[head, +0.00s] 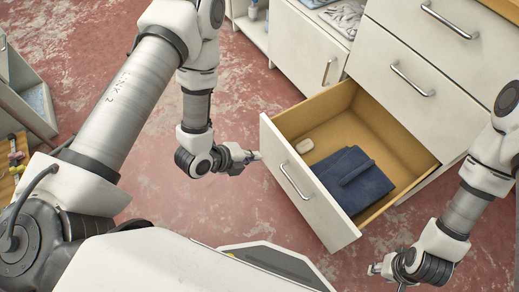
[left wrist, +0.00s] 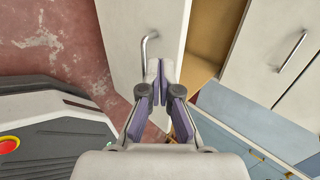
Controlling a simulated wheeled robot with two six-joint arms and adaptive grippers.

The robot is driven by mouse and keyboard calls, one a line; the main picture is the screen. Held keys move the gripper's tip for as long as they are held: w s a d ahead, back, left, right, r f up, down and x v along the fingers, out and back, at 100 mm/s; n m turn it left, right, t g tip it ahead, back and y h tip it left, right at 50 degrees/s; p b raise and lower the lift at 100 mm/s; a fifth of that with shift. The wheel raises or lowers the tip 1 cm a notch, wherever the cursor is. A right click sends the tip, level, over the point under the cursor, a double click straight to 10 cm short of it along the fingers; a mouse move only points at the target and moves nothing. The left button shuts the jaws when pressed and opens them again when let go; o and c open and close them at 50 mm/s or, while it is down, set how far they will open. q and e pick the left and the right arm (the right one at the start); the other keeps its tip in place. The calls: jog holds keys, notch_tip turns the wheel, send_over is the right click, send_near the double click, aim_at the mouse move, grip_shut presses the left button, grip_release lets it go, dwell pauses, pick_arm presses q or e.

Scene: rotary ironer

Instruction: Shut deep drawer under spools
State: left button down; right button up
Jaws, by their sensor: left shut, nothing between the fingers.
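The deep drawer (head: 345,205) is the lowest in a white cabinet and stands pulled out, with its wooden inside open. Its white front (head: 318,205) carries a metal bar handle (head: 296,180). My left gripper (head: 256,156) is shut and empty, close to the front's upper left corner; contact cannot be told. The left wrist view shows its fingertips (left wrist: 160,70) near the drawer front (left wrist: 122,55) and handle (left wrist: 147,46). My right gripper (head: 375,268) is low, right of the front; its jaws are unclear.
Two closed drawers (head: 410,62) sit above the open one. A white cupboard (head: 300,50) with folded cloths on top stands left of the cabinet. A shelf unit (head: 25,100) is at the far left. The red worn floor (head: 235,215) before the drawer is clear.

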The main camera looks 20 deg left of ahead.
aim_at(286, 150)
pick_arm(q)
jog(key=x, duration=0.3)
jog(key=r+b+x, duration=0.1)
jog(key=x, duration=0.2)
jog(key=w+b+x, duration=0.1)
jog(key=x, duration=0.3)
jog(key=shift+d+r, duration=0.25)
jog(key=shift+d, duration=0.05)
jog(key=shift+w+d, duration=0.35)
jog(key=shift+w, duration=0.1)
pick_arm(e)
notch_tip(286, 150, down, 3)
jog(key=shift+r, duration=0.1)
